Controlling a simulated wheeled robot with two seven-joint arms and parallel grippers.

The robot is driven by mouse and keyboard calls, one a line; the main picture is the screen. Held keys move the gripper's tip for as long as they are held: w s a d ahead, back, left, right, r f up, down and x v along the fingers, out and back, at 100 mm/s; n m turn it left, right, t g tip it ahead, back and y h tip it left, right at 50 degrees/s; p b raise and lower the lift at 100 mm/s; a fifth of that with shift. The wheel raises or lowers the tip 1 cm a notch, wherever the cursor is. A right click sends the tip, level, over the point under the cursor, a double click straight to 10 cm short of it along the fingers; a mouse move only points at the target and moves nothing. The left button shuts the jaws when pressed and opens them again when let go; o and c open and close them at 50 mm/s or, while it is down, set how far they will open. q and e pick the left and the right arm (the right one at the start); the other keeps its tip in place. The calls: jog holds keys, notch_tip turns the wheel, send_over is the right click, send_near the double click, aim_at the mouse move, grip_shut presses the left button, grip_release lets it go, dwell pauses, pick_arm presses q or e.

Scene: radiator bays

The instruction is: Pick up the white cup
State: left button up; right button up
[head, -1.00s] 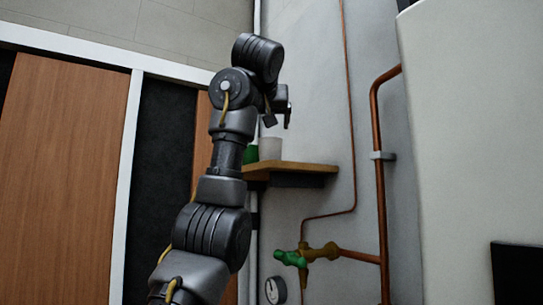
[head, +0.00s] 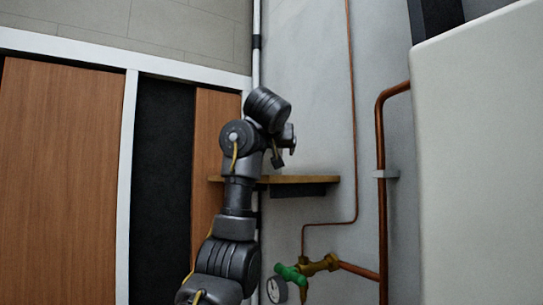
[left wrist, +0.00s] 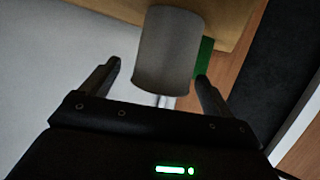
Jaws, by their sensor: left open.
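The white cup (left wrist: 168,50) looks grey in the left wrist view, where it lies between the two open fingertips of my left gripper (left wrist: 157,72). I cannot tell whether it is between the fingers or just beyond them; no contact shows. In the head view my left gripper (head: 284,152) is just above the wooden shelf (head: 305,180), and my arm hides the cup there. The shelf's wood (left wrist: 225,18) also shows behind the cup in the left wrist view. My right gripper is not in view.
A green object (left wrist: 203,57) stands close beside the cup, near the right fingertip. A thin copper pipe (head: 352,120) runs down the wall right of the shelf. A green-handled valve (head: 291,273) and a gauge (head: 276,289) sit below. A white panel (head: 480,150) fills the right.

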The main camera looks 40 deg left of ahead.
pick_arm(q)
jog(key=shift+w+a+f, duration=0.1)
jog(key=shift+w+a, duration=0.35)
jog(key=shift+a, duration=0.1)
jog(key=shift+w+a+f, duration=0.15)
jog(key=shift+a+f, duration=0.05)
jog(key=shift+d+r, duration=0.1)
jog(key=shift+d, duration=0.1)
jog(key=shift+c, duration=0.2)
jog(key=shift+d, duration=0.1)
jog(key=shift+c, duration=1.4)
jog(key=c, duration=0.7)
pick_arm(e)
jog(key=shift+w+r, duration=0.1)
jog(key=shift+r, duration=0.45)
